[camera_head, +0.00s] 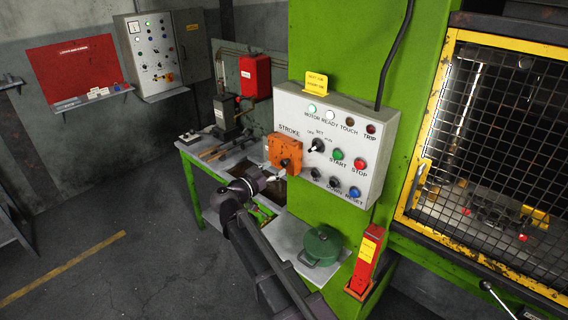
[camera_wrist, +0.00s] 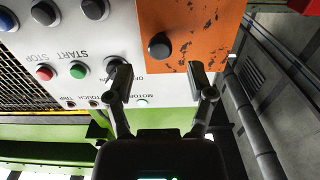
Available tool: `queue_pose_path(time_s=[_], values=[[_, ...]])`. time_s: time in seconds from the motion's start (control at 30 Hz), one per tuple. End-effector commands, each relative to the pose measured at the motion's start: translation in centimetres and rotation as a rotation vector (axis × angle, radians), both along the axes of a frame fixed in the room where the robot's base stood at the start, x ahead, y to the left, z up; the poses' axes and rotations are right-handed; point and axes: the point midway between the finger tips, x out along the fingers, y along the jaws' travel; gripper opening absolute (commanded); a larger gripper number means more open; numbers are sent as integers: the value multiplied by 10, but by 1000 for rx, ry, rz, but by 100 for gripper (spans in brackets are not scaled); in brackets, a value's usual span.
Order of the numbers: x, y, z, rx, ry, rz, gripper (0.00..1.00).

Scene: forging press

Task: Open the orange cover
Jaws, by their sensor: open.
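The orange cover (camera_head: 280,153) is a scuffed plate with a dark round knob (camera_head: 284,163) on the left side of the pale control panel. It lies flat against the panel, under the STROKE label. My gripper (camera_head: 281,174) is in front of its lower part. In the wrist view, which is upside down, the orange cover (camera_wrist: 205,35) fills the upper middle and its black knob (camera_wrist: 160,46) stands out. My gripper (camera_wrist: 160,80) is open there, its fingers apart and empty, with the knob beyond the gap between the tips. I see no contact with the knob.
The control panel (camera_head: 345,112) carries lamps, a selector and coloured buttons right of the cover. A green lidded pot (camera_head: 322,243) stands below on a grey surface. A yellow-framed mesh guard (camera_head: 490,130) is at the right. Open floor (camera_head: 110,220) lies left.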

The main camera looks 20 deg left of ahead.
Motion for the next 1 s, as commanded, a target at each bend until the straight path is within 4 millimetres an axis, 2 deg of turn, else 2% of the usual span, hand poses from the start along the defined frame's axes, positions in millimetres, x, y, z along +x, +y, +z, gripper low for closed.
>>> queue_pose_path(time_s=[0.1, 0.3, 0.77, 0.8, 0.83, 1.0], values=[[17, -6, 0, 0, 0, -1, 70], [36, -14, 0, 0, 0, -1, 70], [43, -18, 0, 0, 0, 0, 70], [43, -18, 0, 0, 0, 0, 67], [43, -18, 0, 0, 0, 0, 58], [43, -18, 0, 0, 0, 0, 7]])
